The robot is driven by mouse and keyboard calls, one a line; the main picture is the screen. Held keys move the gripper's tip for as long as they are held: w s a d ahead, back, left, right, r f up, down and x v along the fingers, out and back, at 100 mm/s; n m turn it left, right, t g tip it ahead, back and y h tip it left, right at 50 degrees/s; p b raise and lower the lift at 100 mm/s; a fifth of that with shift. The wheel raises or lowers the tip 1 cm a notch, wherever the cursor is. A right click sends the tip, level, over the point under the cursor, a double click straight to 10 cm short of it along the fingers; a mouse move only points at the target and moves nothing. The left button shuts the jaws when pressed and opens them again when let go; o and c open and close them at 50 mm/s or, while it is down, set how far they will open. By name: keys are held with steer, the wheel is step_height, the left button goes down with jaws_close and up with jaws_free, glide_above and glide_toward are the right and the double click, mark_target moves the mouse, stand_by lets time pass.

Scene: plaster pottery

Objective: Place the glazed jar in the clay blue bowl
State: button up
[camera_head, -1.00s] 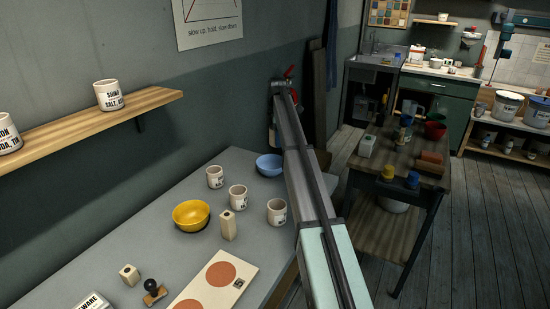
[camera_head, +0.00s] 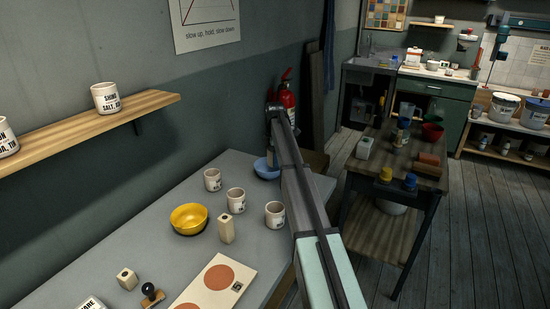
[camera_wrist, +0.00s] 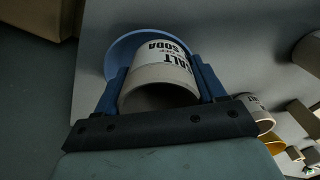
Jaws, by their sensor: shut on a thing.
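The glazed jar (camera_wrist: 160,88) is a pale cup with dark lettering, its open mouth facing the wrist camera. My gripper (camera_wrist: 160,68) is shut on it, with one blue finger on each side. The clay blue bowl (camera_wrist: 124,47) shows behind the jar, partly hidden by it and the fingers. The wrist view does not show clearly whether jar and bowl touch. In the head view the blue bowl (camera_head: 266,172) stands at the far end of the grey table, partly covered by my arm's end. The held jar cannot be made out there.
Similar pale jars (camera_head: 212,180), (camera_head: 236,201) and (camera_head: 275,215) stand on the grey table (camera_head: 120,240) near the bowl. A yellow bowl (camera_head: 188,219) and a small pale block-like bottle (camera_head: 226,229) are nearer. A red fire extinguisher (camera_head: 288,98) stands beyond.

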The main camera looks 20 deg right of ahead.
steer(key=shift+f, duration=0.5)
steer(key=o, duration=1.1)
steer(key=shift+o, duration=0.2)
steer(key=shift+r, duration=0.15)
step_height(320, 180, up, 13)
